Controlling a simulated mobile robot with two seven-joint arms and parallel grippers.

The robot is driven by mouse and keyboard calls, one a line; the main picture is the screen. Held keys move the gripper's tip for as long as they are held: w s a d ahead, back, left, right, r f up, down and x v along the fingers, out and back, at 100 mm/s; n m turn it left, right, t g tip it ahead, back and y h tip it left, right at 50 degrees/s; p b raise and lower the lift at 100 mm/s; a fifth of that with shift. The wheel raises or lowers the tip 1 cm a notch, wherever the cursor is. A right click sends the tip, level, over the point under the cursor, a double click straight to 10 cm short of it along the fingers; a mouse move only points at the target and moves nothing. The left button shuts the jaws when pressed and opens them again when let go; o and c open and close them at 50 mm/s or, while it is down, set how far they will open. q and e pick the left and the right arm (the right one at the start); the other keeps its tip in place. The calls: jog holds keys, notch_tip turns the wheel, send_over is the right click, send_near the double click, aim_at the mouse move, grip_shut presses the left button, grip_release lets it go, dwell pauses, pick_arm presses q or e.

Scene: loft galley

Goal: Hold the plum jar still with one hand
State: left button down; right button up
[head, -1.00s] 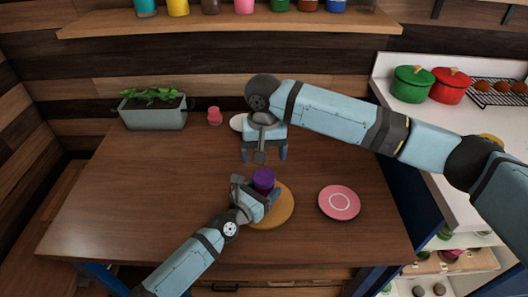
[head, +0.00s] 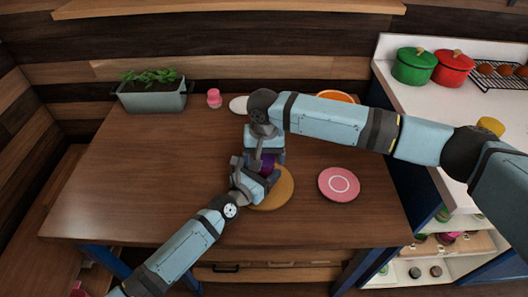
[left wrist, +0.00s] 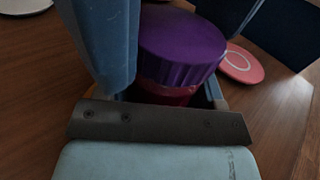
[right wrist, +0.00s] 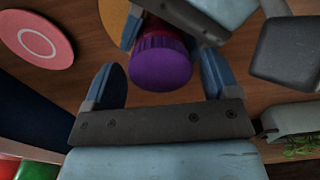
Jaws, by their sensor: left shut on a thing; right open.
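The plum jar (left wrist: 180,50) has a ridged purple lid and a dark red body in the left wrist view. It stands upright at the wooden round board in the head view, where my grippers mostly hide it. My left gripper (head: 266,178) is shut on the jar's body from the front left. My right gripper (right wrist: 165,85) is open above the jar, pointing down, with its fingers on either side of the purple lid (right wrist: 160,65) and gaps between. The jar's underside is hidden.
The round wooden board (head: 280,195) lies on the brown table (head: 130,190). A pink plate (head: 339,185) lies to the right. A planter (head: 153,97), a small pink-topped jar (head: 214,98) and a white plate (head: 238,104) are at the back. The table's left side is clear.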

jog(key=c, duration=0.9)
jog(key=n, duration=0.4)
jog(key=shift+c, duration=0.2)
jog(key=n, duration=0.6)
jog(key=shift+n, duration=0.4)
jog(key=n, duration=0.6)
jog(key=shift+r, duration=0.1)
jog(key=n, duration=0.4)
jog(key=shift+n, duration=0.4)
jog(key=shift+r, duration=0.25)
jog(key=shift+r, duration=0.85)
